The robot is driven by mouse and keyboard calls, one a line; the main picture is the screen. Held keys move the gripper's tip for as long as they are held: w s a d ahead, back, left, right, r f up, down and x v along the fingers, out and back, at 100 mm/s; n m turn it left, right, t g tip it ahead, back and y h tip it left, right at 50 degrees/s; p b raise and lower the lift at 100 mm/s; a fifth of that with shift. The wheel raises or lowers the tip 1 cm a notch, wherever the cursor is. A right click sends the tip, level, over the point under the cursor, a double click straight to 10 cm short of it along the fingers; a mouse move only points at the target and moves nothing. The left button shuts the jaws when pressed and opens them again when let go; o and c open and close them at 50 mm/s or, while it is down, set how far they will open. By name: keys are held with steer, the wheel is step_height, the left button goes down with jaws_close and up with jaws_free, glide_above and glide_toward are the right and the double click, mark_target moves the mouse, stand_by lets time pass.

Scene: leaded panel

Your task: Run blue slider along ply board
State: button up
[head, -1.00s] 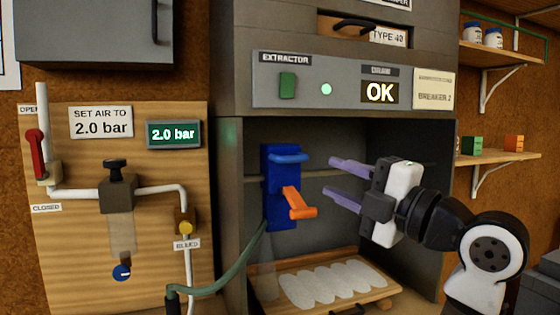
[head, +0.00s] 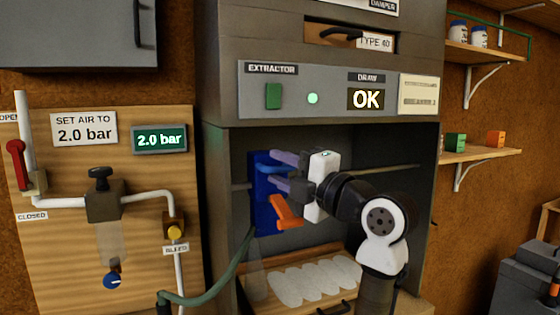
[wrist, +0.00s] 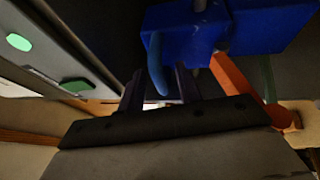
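The blue slider (head: 264,212) sits on a horizontal rod inside the grey booth, with a light-blue handle (wrist: 156,64) and an orange lever (head: 285,212) on its front. The pale ply board (head: 258,300) lies below it on the booth floor, bearing a row of whitish ovals. My gripper (head: 270,167) is at the slider's front, its purple fingers above and below the handle in the head view. In the wrist view my gripper (wrist: 160,76) is open, a finger on each side of the handle with gaps showing. The fingers hide part of the slider.
A green hose (head: 215,292) runs from the slider to the left. The booth's top panel (head: 330,92) shows OK and a green switch. The air panel (head: 50,255) at left reads 2.0 bar. The booth is open to the slider's right, apart from my arm.

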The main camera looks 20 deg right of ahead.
steer(key=shift+w+a, duration=0.1)
steer(key=shift+w, duration=0.15)
jaws_close()
stand_by(0.3)
